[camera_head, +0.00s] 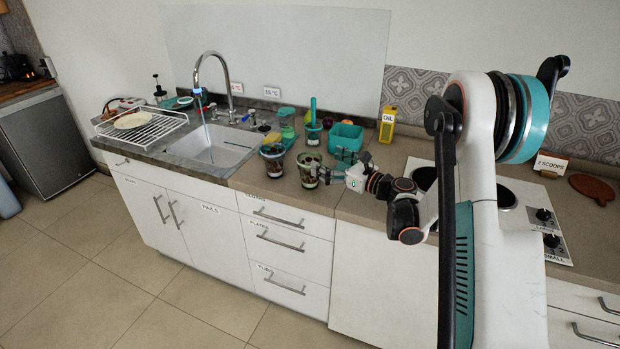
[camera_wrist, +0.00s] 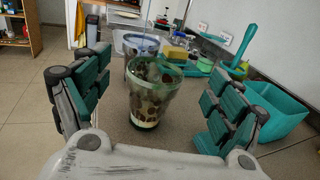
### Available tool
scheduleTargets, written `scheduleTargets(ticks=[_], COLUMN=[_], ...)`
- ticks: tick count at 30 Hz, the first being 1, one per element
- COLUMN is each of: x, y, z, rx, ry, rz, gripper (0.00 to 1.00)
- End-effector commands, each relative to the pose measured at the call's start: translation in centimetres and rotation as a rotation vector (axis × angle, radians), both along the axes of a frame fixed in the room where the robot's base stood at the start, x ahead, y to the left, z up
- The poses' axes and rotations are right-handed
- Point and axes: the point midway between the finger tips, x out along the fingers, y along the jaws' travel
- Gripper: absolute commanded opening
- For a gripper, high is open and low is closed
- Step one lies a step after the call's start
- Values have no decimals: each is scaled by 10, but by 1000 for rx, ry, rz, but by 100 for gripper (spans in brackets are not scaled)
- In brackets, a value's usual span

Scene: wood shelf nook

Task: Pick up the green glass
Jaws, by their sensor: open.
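A green-tinted glass (camera_wrist: 152,92) with dark patches and a pale base stands upright on the counter, central in the wrist view. In the head view, the glass (camera_head: 309,170) stands near the counter's front edge, just left of my gripper (camera_head: 331,167). My gripper is open and empty, its fingers (camera_wrist: 155,100) showing on either side of the glass in the wrist view. The glass appears between or just ahead of the fingertips; the exact depth is unclear. Neither finger visibly presses on it.
A second similar glass (camera_head: 272,158) stands left of it. A teal box (camera_head: 346,136) sits behind, also at right in the wrist view (camera_wrist: 275,110). A yellow oil carton (camera_head: 387,124) stands at the wall. The sink (camera_head: 215,145) is left; the stove lies right.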

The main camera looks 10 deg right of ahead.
Motion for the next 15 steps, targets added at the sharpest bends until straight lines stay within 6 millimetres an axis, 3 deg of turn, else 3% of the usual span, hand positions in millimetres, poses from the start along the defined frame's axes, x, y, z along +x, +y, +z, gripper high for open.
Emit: scheduleTargets(ticks=[1,5,15], x=[0,0,24], y=[0,0,18], z=[-13,-30,-27], rx=[0,-1,-2], ry=[0,-1,0], rz=[0,0,2], gripper=[87,87,87])
